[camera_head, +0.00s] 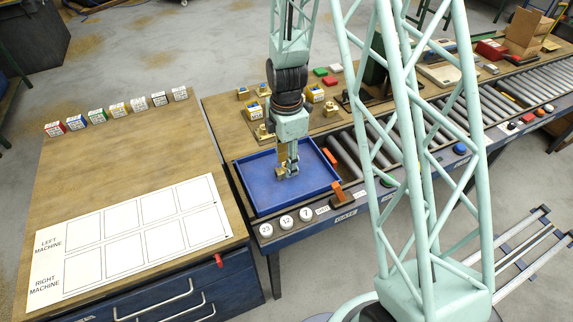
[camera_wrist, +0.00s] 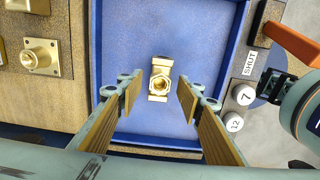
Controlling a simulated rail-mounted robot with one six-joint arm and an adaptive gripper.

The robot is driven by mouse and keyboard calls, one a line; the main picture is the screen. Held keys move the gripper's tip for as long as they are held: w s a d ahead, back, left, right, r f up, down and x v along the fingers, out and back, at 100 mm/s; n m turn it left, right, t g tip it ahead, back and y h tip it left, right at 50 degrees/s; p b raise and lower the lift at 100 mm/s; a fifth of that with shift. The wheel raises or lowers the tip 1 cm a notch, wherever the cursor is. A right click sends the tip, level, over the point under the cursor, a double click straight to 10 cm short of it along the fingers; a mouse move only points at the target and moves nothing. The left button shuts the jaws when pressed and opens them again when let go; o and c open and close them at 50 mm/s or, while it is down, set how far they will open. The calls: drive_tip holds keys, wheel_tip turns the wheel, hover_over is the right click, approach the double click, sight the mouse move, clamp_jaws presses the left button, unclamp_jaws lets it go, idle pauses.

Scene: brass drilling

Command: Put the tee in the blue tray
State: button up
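The brass tee (camera_wrist: 160,78) lies in the blue tray (camera_wrist: 208,35), in the middle of the wrist view, with a round opening facing the camera. My gripper (camera_wrist: 161,92) is open, with one brown-padded finger on each side of the tee and a visible gap to both. In the head view my gripper (camera_head: 291,168) points down over the blue tray (camera_head: 256,186). A small brass shape, the tee (camera_head: 281,172), shows just left of the fingers there. The fingers partly hide the tray floor.
A brass fitting on a square plate (camera_wrist: 40,57) is left of the tray. Round numbered buttons (camera_head: 286,222) and an orange lever (camera_head: 337,191) are on the front edge. A roller conveyor (camera_head: 380,150) runs right. A white layout sheet (camera_head: 130,235) lies on the left table.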

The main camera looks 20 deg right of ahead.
wheel_tip(320, 180, up, 11)
drive_tip(key=p, duration=0.1)
idle(0.7)
idle(0.7)
drive_tip(key=s+r+m+t, duration=0.1)
drive_tip(key=s+r+m, duration=0.5)
drive_tip(key=r, duration=0.5)
drive_tip(key=s+r+m+t, duration=0.1)
drive_tip(key=s+r+m, duration=0.2)
drive_tip(key=s+r, duration=0.65)
drive_tip(key=s+r+m+t, duration=0.1)
drive_tip(key=s+r+m, duration=0.4)
drive_tip(key=s, duration=0.4)
drive_tip(key=s+r+m+t, duration=0.1)
drive_tip(key=s+r+m, duration=0.4)
drive_tip(key=s, duration=0.5)
wheel_tip(320, 180, up, 2)
drive_tip(key=shift+r, duration=0.15)
